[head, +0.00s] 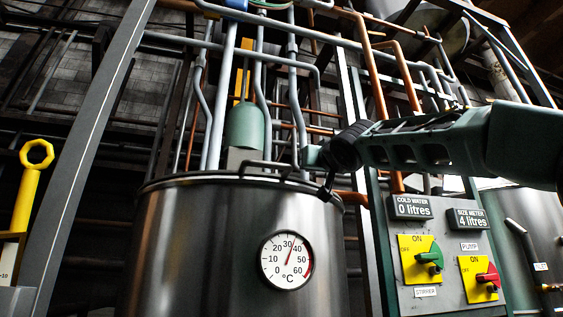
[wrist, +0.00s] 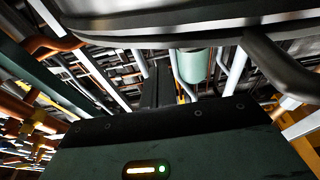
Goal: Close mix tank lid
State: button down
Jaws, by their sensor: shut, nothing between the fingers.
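The mix tank (head: 200,245) is a large steel cylinder with a round dial on its front. Its lid (head: 195,177) shows almost edge-on at the top, lying low along the rim; I cannot tell whether a gap is left. A dark bar handle (head: 268,165) stands on the lid. My gripper (head: 328,187) is at the right end of the lid, close to the handle; contact is unclear. In the wrist view, my shut, empty gripper (wrist: 158,82) points toward a curved metal rim (wrist: 190,22), and a thick dark bar (wrist: 282,68) is at the right.
A control panel (head: 450,265) with green and red knobs stands right of the tank, under my arm. Pipes (head: 292,90) and a green vessel (head: 245,127) are behind the lid. A sloping grey post (head: 90,150) and a yellow handle (head: 27,185) are at the left.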

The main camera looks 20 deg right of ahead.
aim_at(312, 183)
jog(key=shift+s+f+b, duration=0.1)
jog(key=shift+f+b, duration=1.65)
jog(key=shift+b, duration=0.4)
jog(key=shift+f, duration=0.3)
jog(key=shift+r, duration=0.1)
notch_tip(312, 183, up, 5)
jog(key=p, duration=0.4)
jog(key=f+b+v, duration=0.1)
jog(key=b+v, duration=0.2)
jog(key=v, duration=0.7)
jog(key=shift+s, duration=0.1)
